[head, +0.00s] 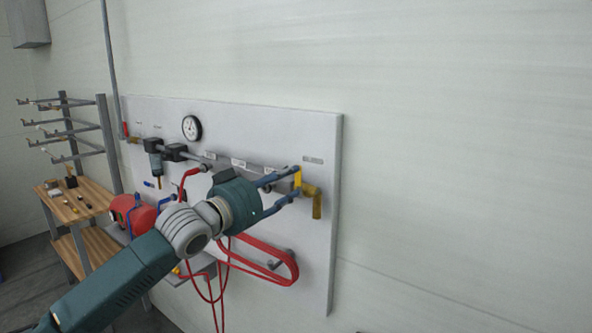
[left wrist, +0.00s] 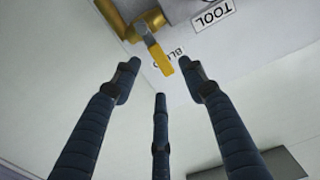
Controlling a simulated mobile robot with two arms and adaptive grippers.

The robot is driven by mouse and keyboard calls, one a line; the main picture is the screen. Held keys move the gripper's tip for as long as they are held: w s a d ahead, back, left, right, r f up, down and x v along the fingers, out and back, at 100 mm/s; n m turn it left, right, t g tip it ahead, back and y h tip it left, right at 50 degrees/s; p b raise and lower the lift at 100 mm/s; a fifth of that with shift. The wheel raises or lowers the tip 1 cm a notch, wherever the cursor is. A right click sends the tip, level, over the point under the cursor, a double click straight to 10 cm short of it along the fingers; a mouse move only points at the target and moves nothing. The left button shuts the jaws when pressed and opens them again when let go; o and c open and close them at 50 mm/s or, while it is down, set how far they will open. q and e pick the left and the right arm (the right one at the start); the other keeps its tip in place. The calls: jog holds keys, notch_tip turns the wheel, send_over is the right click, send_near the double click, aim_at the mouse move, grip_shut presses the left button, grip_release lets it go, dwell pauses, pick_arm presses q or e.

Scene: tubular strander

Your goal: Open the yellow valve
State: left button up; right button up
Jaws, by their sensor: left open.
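The yellow valve (head: 317,203) sits at the right end of the pipe on the white wall panel. Its brass body turns downward and its yellow lever (head: 298,179) shows beside the fingertips. In the left wrist view the yellow lever (left wrist: 162,62) points down between the fingertips, with the brass body above it. My left gripper (head: 290,183) is open, its blue fingers reaching to the lever from the left. In the left wrist view the fingers of my left gripper (left wrist: 162,78) are spread around the lever's end; contact cannot be told. My right gripper is not in view.
The white panel (head: 260,117) carries a gauge (head: 192,128), a filter unit (head: 154,160) and a red hose (head: 275,276) hanging below the arm. A wooden bench (head: 75,207) and metal rack stand at left. The wall right of the panel is bare.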

aim_at(299, 175)
pick_arm(q)
jog(key=p+x, duration=0.1)
jog(key=x, duration=0.2)
jog(key=shift+w+d+r, duration=0.2)
jog(key=shift+w+d, duration=0.1)
jog(key=shift+w+d+f, duration=0.15)
jog(key=shift+w+d, duration=0.1)
jog(key=shift+w, duration=0.2)
grip_shut()
